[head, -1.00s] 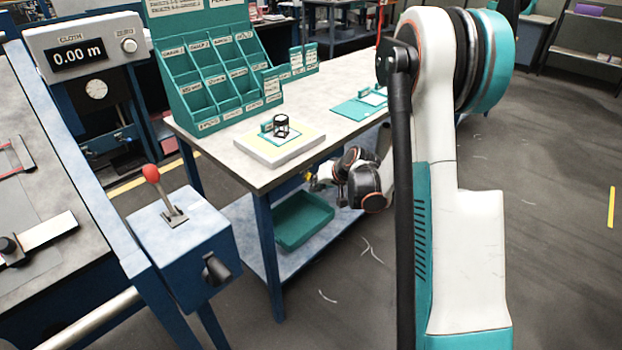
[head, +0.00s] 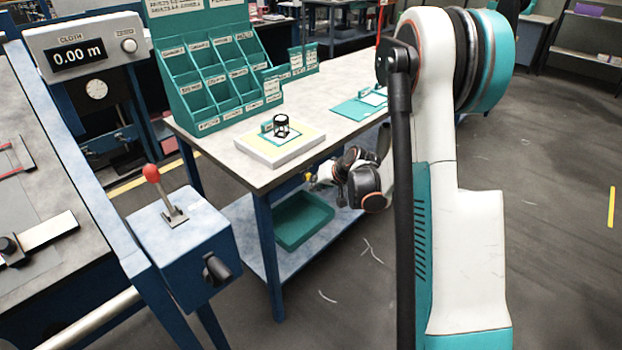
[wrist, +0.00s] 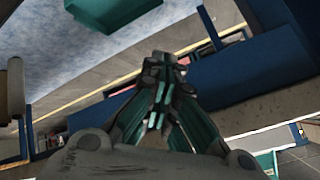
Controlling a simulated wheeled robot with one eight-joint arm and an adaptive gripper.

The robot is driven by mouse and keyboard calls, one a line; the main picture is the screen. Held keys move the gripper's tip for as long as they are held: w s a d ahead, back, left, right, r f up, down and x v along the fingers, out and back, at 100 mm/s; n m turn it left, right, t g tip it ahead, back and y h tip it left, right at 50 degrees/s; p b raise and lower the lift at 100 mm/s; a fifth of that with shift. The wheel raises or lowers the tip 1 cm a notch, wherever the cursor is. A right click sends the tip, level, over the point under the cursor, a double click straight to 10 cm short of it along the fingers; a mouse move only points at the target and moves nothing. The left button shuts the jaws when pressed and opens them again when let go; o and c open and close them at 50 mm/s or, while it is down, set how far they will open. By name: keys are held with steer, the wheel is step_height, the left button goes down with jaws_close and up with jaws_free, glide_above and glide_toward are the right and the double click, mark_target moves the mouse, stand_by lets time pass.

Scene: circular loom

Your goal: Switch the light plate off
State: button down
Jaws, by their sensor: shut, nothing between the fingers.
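The light plate (head: 272,153) is a flat white slab with a pale yellow, lit-looking top. It lies on the near part of the grey table (head: 225,152), with a small black-framed loupe (head: 281,127) and a teal piece on it. No switch on it can be made out. My gripper (wrist: 165,62) shows in the wrist view with its fingers together and nothing between them. In the head view my forearm and wrist are beside the table's right-hand edge, below the top, to the right of and apart from the plate; the fingertips are hard to make out there.
A teal bin rack (head: 215,85) stands behind the plate. A teal mat (head: 355,109) lies farther right on the table. A teal tray (head: 303,222) sits on the lower shelf. A blue box with a red-knobbed lever (head: 152,174) stands at left. Open floor lies right.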

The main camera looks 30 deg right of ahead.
steer(key=shift+w, duration=0.15)
steer(key=shift+w+a, duration=0.15)
steer(key=shift+w, duration=0.1)
steer(key=shift+r, duration=0.1)
stand_by(0.4)
steer(key=shift+s, duration=0.3)
stand_by(0.3)
steer(key=s+d, duration=0.2)
steer(key=s, duration=0.3)
steer(key=shift+s+d, duration=0.15)
steer(key=shift+s, duration=0.15)
stand_by(0.4)
